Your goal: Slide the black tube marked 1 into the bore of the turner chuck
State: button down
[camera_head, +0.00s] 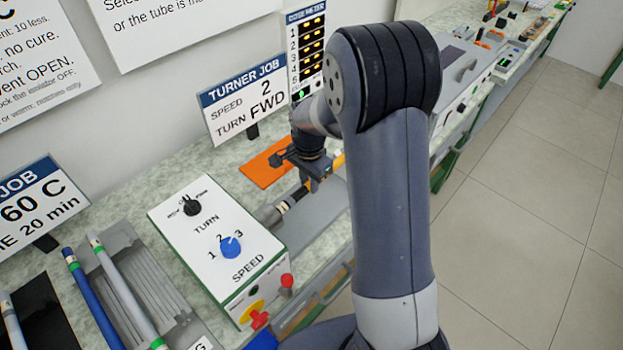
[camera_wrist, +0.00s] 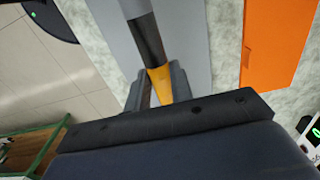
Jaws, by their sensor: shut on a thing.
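My gripper (camera_head: 318,180) is shut on the black tube (camera_head: 301,193), over the grey bed of the turner. In the wrist view my gripper (camera_wrist: 157,92) has a finger on each side of the tube, at its orange-yellow band (camera_wrist: 160,82). The black part of the tube (camera_wrist: 148,42) runs up the picture to a grey cylindrical part. The turner chuck (camera_head: 272,213) is a small grey cylinder at the right side of the white turner box. The tube lies roughly in line with it. I cannot tell whether its end is inside the bore. The mark 1 is not readable.
An orange mat (camera_head: 262,165) lies behind the bed. Other tubes, one blue (camera_head: 92,300), lie at the left. A job sign (camera_head: 243,100) reads speed 2, turn FWD.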

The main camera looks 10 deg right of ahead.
jog(key=shift+s+a, duration=0.5)
jog(key=shift+a, duration=0.2)
jog(key=c, duration=1.2)
grip_release()
jog(key=shift+o, duration=0.2)
notch_tip(320, 180, up, 11)
jog(key=b, duration=0.1)
jog(key=shift+f, duration=0.15)
notch_tip(320, 180, down, 11)
jog(key=shift+r+p, duration=0.15)
jog(key=shift+p, duration=0.3)
jog(key=shift+w+d, duration=0.2)
jog(key=shift+d, duration=0.15)
